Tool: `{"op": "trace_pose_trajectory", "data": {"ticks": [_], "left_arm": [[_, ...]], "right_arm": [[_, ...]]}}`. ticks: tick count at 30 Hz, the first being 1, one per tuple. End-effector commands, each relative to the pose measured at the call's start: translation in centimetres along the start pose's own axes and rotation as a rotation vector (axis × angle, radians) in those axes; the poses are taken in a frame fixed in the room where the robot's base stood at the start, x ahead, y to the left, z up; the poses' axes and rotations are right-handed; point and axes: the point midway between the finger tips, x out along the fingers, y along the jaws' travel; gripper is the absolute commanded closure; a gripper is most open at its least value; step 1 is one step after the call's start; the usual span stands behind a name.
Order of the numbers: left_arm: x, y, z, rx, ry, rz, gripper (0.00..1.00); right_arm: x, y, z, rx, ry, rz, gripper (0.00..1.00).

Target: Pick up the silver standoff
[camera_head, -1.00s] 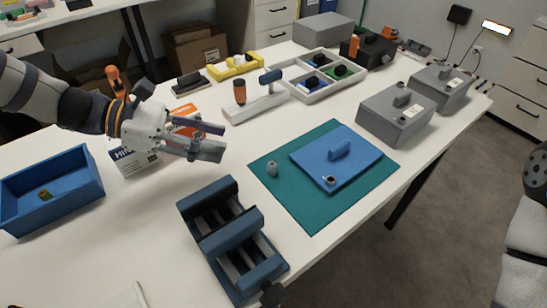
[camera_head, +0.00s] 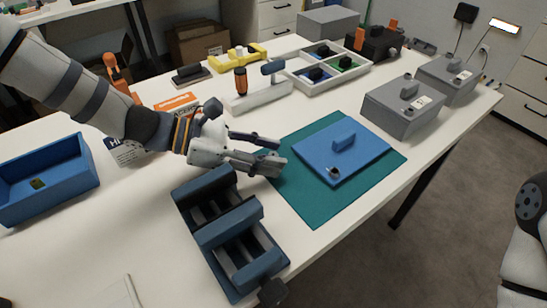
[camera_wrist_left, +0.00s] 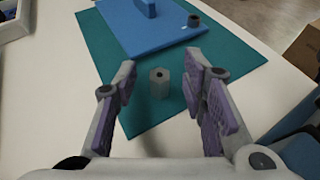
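The silver standoff (camera_wrist_left: 159,83) is a small grey hexagonal post with a hole in its top. It stands upright on the green mat (camera_head: 311,205), near the mat's left part. In the left wrist view it is between and beyond the fingers of my left gripper (camera_wrist_left: 166,85), which is open and apart from it. In the head view my left gripper (camera_head: 277,152) hangs over the mat's left edge and hides the standoff. My right gripper is not in view.
A blue plate (camera_head: 322,166) with a handle and a small dark cylinder (camera_head: 334,172) lies on the mat. A blue vise (camera_head: 231,232) stands close in front of the left gripper. A blue bin (camera_head: 83,164) is at left, and grey boxes (camera_head: 403,105) stand at right.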

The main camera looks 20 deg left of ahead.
Motion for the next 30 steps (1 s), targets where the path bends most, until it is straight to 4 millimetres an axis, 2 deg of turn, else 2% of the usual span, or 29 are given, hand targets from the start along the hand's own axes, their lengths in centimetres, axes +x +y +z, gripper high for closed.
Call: {"op": "trace_pose_trajectory", "data": {"ticks": [1,6,15,19,23,30], "left_arm": [[0.0,0.0,0.1,0.0,-0.001,0.0,0.64],[-0.1,0.0,0.1,0.0,-0.001,0.0,1.0],[-0.1,0.0,0.1,0.0,-0.001,0.001,1.0],[-0.4,0.1,0.9,0.003,-0.002,0.001,1.0],[-1.3,0.1,3.2,0.011,-0.005,0.004,1.0],[-3.1,-4.7,9.5,0.016,-0.012,0.005,1.0]], "right_arm": [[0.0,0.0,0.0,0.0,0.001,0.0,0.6],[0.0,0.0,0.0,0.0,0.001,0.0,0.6],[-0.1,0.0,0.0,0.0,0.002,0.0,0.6],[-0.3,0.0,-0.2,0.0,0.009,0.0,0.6],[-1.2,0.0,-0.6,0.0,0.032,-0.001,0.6],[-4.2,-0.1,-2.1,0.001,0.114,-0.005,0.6]]}}
